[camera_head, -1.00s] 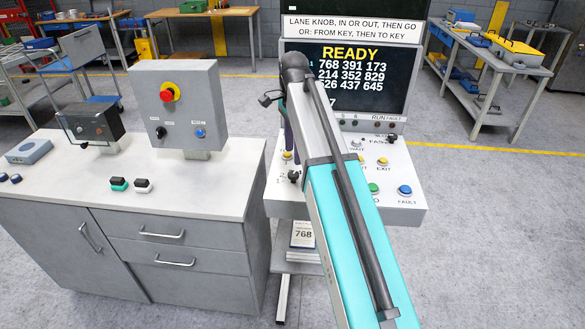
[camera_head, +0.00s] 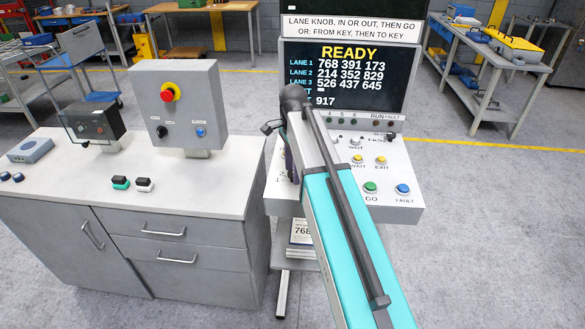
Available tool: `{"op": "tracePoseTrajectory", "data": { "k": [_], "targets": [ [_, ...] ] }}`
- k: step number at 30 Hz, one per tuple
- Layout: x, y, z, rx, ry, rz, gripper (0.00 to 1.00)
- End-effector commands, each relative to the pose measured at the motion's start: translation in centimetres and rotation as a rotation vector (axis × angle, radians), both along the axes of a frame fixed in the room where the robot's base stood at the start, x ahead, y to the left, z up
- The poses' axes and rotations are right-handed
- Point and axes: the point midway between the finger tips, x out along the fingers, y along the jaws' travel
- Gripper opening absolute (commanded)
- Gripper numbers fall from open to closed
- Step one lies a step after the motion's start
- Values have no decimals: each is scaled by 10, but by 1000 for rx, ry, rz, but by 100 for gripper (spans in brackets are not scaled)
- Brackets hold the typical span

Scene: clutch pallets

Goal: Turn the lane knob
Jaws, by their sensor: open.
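The control panel (camera_head: 408,170) stands at the centre, its sloped face under a dark screen (camera_head: 372,100). The screen reads READY, with number rows for lanes 1 to 3 and 917 below. My arm crosses the panel's left part. The dark edge of my gripper (camera_head: 290,164) shows low beside the arm's left side, over the panel's left end; its fingertips are hidden. The gripper is open. The lane knob is hidden behind my arm and gripper, so its setting and any contact cannot be told.
The panel also has a green GO button (camera_head: 370,187), a blue FAULT button (camera_head: 403,188) and yellow buttons (camera_head: 381,160). A grey box with a red stop button (camera_head: 168,92) stands on the cabinet (camera_head: 200,190) at left.

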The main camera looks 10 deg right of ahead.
Motion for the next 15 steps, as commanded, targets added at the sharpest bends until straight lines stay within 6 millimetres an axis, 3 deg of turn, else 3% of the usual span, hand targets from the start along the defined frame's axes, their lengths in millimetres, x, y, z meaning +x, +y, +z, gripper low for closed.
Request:
{"op": "tracePoseTrajectory", "data": {
  "k": [7, 15],
  "targets": [
    [0, 0, 0, 0, 0, 1, 48],
    [0, 1, 0, 0, 0, 1, 7]
  ]
}}
